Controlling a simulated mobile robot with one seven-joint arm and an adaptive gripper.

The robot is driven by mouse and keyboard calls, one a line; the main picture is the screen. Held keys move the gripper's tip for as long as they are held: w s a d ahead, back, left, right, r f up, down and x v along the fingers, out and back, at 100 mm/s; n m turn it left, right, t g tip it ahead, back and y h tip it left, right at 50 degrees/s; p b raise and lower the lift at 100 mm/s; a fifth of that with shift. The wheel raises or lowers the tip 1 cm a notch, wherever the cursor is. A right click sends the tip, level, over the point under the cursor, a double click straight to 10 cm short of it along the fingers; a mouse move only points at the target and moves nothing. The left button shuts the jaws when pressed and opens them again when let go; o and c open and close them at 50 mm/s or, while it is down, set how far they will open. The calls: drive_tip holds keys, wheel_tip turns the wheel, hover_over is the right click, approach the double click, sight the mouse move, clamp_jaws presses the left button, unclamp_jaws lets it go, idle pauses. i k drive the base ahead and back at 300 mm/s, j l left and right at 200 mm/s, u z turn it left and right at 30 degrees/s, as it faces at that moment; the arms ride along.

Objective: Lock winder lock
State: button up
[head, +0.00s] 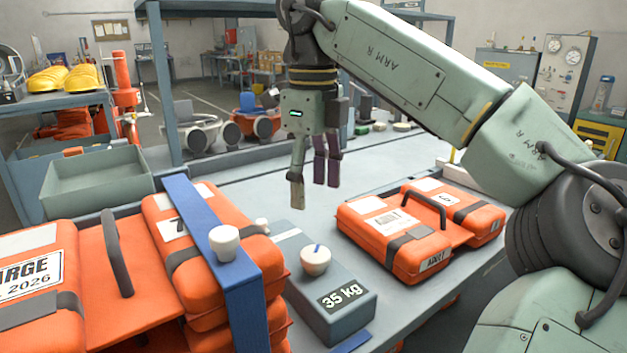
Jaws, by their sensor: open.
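No part in view is labelled as the winder lock, so I cannot tell which it is. My gripper (313,190) is open and empty, pointing down above the bench. It is above and behind the grey box, apart from both knobs. My arm reaches in from the right.
Orange cases (190,240) with a dark handle (116,253) fill the left front. Another orange case (385,240) lies on the bench to the right of the grey box. A grey-green bin (97,185) stands at the left. The bench (275,188) is bare around and behind my gripper.

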sight(263, 222)
drive_tip(key=k+l, duration=0.8)
drive_tip(key=l, duration=0.1)
